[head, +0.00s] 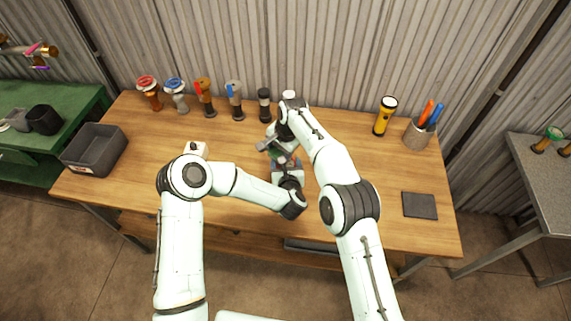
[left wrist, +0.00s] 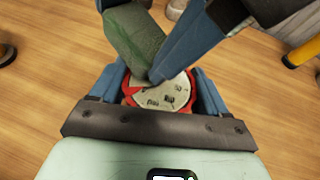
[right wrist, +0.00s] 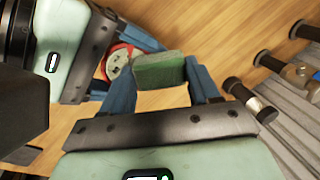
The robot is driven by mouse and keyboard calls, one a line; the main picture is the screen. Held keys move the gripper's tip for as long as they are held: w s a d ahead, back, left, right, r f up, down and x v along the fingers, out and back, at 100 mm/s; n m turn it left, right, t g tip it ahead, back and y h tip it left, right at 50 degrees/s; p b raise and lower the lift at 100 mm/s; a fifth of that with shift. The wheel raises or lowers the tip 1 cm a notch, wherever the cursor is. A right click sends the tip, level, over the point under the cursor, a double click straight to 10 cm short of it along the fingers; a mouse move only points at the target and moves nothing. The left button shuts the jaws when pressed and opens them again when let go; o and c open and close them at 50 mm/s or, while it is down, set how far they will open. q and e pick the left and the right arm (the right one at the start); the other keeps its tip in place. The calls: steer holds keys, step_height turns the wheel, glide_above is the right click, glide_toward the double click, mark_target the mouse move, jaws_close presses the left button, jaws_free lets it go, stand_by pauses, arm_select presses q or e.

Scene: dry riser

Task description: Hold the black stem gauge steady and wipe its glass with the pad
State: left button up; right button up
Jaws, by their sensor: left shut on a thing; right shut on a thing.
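The gauge (left wrist: 168,97) has a red rim and a pale round dial with dark marks. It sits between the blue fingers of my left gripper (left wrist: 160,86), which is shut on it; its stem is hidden. My right gripper (right wrist: 160,74) is shut on a green pad (right wrist: 160,70). In the left wrist view the pad (left wrist: 133,36) is tilted, and its lower end and a right fingertip overlap the dial's upper edge. I cannot tell whether the pad touches the glass. In the head view both grippers meet over the middle of the bench, and my arms partly hide them.
Several valves, one with a blue top (head: 176,86), line the back of the wooden bench (head: 240,205). A grey bin (head: 93,150) is at left. A yellow flashlight (head: 385,116), a cup of handled tools (head: 417,134) and a dark mat (head: 420,205) are at right.

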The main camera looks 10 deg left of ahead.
steer(key=shift+s+d+r, duration=0.1)
steer(key=shift+s+d, duration=0.2)
steer(key=shift+d, duration=0.2)
steer(key=shift+s+d, duration=0.25)
steer(key=shift+d, duration=0.2)
steer(key=shift+w+a, duration=0.35)
steer(key=shift+a, duration=0.2)
steer(key=shift+w+a, duration=0.3)
steer(key=shift+a, duration=0.25)
steer(key=shift+s+d+f, duration=0.15)
steer(key=shift+s+d, duration=0.2)
steer(key=shift+d, duration=0.2)
steer(key=shift+s+d+f, duration=0.1)
steer(key=shift+s+d, duration=0.2)
steer(key=shift+d, duration=0.25)
steer(key=shift+s+d+f, duration=0.1)
steer(key=shift+d, duration=0.05)
steer(key=shift+r, duration=2.15)
steer(key=d, duration=0.8)
